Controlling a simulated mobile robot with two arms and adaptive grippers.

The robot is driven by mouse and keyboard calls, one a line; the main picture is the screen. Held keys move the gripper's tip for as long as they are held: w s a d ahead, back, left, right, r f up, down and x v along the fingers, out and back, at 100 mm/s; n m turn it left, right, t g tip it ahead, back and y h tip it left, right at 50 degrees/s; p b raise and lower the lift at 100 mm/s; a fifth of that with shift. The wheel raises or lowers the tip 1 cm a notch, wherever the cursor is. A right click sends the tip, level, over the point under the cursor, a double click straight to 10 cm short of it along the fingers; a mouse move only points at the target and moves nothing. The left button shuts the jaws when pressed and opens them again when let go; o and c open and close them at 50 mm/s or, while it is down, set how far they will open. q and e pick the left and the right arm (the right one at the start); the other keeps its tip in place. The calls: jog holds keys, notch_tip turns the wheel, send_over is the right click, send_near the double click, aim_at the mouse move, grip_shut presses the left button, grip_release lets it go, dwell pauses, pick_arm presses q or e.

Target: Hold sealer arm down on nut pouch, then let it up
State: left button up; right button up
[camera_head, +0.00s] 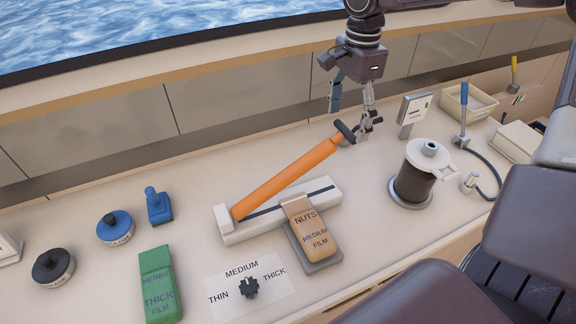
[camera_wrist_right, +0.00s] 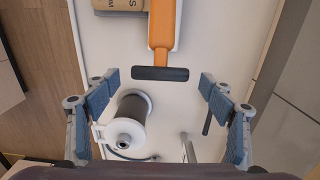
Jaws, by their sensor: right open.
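The orange sealer arm (camera_head: 286,178) is raised at a slant over the white sealer base (camera_head: 265,222), its black cross handle (camera_head: 345,133) at the upper right end. The tan nut pouch (camera_head: 311,228), marked NUTS and MEDIUM FILM, lies on a grey rest with its top end at the base. My right gripper (camera_head: 352,104) is open by the black handle. In the right wrist view, the handle (camera_wrist_right: 160,73) lies ahead of and between my spread fingers (camera_wrist_right: 158,95), with no visible grip on it. My left gripper is not in view.
A thickness dial (camera_head: 249,287) sits in front, marked THIN, MEDIUM, THICK. A green herbs pouch (camera_head: 159,284) and round black (camera_head: 53,266) and blue (camera_head: 115,228) pieces are at left. A dark spool (camera_head: 414,180) with a white top and a blue lever (camera_head: 463,112) stand at right.

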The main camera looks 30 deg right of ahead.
jog(key=shift+r+p, duration=0.85)
jog(key=shift+r, duration=1)
jog(key=shift+f, duration=0.1)
